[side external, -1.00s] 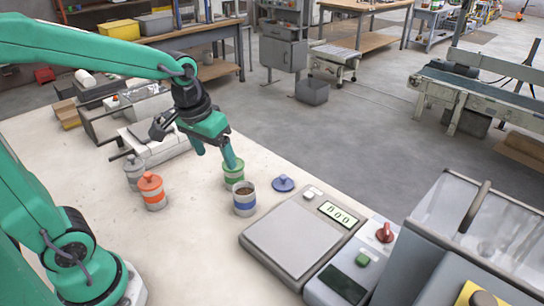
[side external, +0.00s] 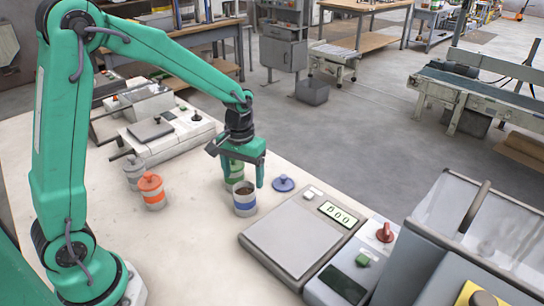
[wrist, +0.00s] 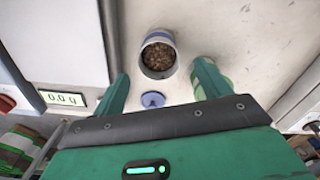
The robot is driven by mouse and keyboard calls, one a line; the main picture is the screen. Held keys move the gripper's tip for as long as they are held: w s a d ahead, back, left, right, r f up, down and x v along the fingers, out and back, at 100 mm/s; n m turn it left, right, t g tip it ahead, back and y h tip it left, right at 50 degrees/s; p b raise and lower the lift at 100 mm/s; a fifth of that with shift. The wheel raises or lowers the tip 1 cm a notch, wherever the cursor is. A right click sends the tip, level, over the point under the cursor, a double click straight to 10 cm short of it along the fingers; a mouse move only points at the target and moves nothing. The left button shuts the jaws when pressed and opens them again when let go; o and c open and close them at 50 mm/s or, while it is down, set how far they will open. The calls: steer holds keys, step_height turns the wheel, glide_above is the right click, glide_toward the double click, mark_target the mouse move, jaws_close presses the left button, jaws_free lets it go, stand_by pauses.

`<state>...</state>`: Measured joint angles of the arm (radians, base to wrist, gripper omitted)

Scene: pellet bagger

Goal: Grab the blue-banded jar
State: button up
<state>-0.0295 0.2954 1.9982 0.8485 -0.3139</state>
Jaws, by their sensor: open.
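The blue-banded jar (side external: 245,202) stands upright and lidless on the pale bench. Brown pellets fill the jar in the wrist view (wrist: 158,55). My gripper (side external: 245,178) is open and points down, just above and behind the jar in the side view. In the wrist view my gripper (wrist: 163,70) has its two fingers apart, with the jar showing between and just beyond their tips. I see no finger touching it. A blue knobbed lid (side external: 283,183) lies on the bench to its right. It also shows in the wrist view (wrist: 153,99).
A green-banded jar (side external: 234,172) stands close behind, partly hidden by my gripper. A scale (side external: 302,232) sits to the right. The front bench is clear.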

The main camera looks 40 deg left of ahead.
mark_target(244, 196)
steer(key=shift+f, duration=0.1)
steer(key=shift+f, duration=1.25)
steer(key=shift+d+f, duration=0.1)
steer(key=shift+f, duration=2.45)
steer(key=c, duration=1.4)
steer(key=shift+o, duration=0.2)
steer(key=shift+r, duration=0.15)
